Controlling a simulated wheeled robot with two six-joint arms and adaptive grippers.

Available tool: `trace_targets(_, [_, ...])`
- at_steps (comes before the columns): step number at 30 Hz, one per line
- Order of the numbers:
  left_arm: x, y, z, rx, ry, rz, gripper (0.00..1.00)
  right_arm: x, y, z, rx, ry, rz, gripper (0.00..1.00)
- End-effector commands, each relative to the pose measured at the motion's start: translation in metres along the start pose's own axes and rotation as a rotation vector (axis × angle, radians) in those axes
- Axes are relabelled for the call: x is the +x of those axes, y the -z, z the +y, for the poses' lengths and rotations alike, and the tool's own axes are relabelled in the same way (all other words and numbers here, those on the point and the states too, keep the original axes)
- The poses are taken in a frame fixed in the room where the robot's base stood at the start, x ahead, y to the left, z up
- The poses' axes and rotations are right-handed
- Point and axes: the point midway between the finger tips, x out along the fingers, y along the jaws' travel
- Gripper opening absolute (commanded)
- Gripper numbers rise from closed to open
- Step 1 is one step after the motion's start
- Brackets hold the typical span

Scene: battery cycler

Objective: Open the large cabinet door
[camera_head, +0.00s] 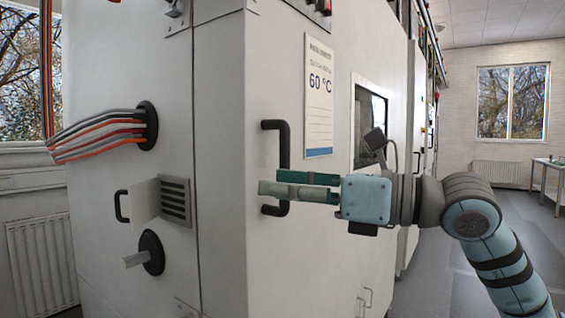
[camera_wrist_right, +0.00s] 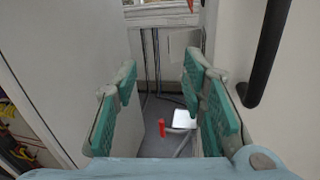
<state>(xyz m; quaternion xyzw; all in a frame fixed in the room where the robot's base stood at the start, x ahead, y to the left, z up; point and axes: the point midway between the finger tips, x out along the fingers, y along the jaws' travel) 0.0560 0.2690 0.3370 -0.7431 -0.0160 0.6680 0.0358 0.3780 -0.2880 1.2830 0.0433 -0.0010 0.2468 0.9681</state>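The large cabinet door (camera_head: 300,240) is a white panel with a temperature sign and a window, and it looks shut in the head view. Its black vertical bar handle (camera_head: 283,145) stands near the panel's left edge. My right gripper (camera_head: 268,182) is at the handle's lower half, its fingers pointing left and covering part of it. In the right wrist view, the gripper (camera_wrist_right: 163,95) has its teal-padded fingers wide apart with nothing between them. There the black handle (camera_wrist_right: 268,50) is outside the right-hand finger, beside it. I cannot tell whether they touch. My left gripper is not in view.
The cabinet's left face carries a cable bundle (camera_head: 100,132), a vent flap (camera_head: 160,202) with a small handle, and a black knob (camera_head: 150,252). A white panel (camera_wrist_right: 65,60) stands left of the fingers in the wrist view. Floor at the right (camera_head: 450,285) looks clear.

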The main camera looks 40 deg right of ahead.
Motion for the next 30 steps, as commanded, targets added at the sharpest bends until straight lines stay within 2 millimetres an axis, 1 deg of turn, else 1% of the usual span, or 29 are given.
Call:
trace_targets(1, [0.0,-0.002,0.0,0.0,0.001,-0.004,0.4,-0.029,-0.018,-0.027,-0.059,0.167,0.001,0.38])
trace_targets(3, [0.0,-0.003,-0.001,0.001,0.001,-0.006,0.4,-0.057,-0.03,-0.051,-0.085,0.321,0.005,0.38])
trace_targets(4, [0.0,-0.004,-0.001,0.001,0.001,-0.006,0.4,-0.065,-0.033,-0.058,-0.088,0.36,0.006,0.38])
trace_targets(6, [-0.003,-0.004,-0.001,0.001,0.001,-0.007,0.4,-0.07,-0.037,-0.066,-0.089,0.404,0.006,0.38])
trace_targets(8, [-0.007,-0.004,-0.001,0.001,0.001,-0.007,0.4,-0.064,-0.038,-0.07,-0.088,0.409,0.008,0.38])
trace_targets(11, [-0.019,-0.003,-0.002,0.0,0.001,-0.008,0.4,-0.042,-0.04,-0.077,-0.086,0.403,0.01,0.38])
trace_targets(15, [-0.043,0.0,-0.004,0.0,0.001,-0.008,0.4,-0.002,-0.043,-0.093,-0.083,0.397,0.01,0.38])
trace_targets(18, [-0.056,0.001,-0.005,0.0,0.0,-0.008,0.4,0.023,-0.043,-0.103,-0.083,0.397,0.008,0.38])
trace_targets(21, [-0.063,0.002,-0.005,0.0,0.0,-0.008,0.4,0.042,-0.041,-0.112,-0.084,0.399,0.007,0.38])
trace_targets(25, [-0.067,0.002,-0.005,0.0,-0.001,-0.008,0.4,0.056,-0.038,-0.119,-0.087,0.401,0.008,0.38])
trace_targets(30, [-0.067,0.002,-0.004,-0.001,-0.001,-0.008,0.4,0.06,-0.036,-0.121,-0.088,0.403,0.009,0.38])
